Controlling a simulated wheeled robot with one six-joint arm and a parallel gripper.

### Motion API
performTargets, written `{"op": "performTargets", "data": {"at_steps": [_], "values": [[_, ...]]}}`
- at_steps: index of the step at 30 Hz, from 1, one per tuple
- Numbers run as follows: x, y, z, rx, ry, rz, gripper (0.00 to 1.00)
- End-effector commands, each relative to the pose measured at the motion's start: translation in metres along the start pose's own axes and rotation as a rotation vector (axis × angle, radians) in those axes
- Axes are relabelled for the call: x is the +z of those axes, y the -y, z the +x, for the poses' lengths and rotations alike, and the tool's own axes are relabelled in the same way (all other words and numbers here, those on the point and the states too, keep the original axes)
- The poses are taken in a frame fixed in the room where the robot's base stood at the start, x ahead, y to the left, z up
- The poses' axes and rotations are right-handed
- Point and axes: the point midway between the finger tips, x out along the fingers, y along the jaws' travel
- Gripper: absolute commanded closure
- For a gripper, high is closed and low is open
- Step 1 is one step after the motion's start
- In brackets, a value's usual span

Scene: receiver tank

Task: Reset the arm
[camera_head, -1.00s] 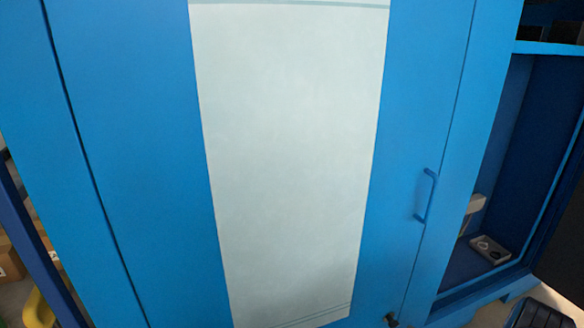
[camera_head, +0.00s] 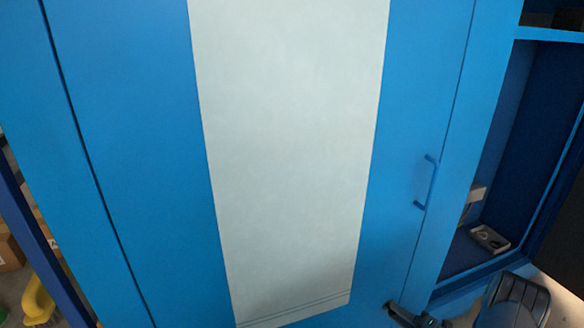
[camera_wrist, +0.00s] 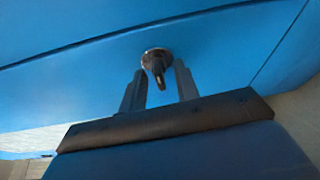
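My gripper (camera_wrist: 160,70) shows in the wrist view with its two dark fingers apart and nothing held between them. A dark knob or lever (camera_wrist: 154,58) on a round base sticks out of the blue panel ahead, appearing between the fingertips; I cannot tell the depth gap, and no contact shows. A dark lever-like piece also shows at the lower edge of the head view (camera_head: 405,315). Dark parts at the lower right of the head view seem to be my own arm; the gripper's fingers cannot be made out there.
A large blue cabinet (camera_head: 130,130) with a pale panel (camera_head: 285,150) fills the head view. A blue handle (camera_head: 428,183) is on its right part. An open bay at right holds a small grey tray (camera_head: 490,238). A yellow object (camera_head: 38,300) is at lower left.

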Motion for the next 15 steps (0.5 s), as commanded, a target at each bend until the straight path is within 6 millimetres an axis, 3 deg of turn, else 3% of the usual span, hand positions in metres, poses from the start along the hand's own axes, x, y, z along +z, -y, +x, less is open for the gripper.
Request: {"op": "performTargets", "data": {"at_steps": [15], "values": [[-0.0009, -0.0070, -0.0001, -0.170, 0.000, -0.407, 0.70]]}}
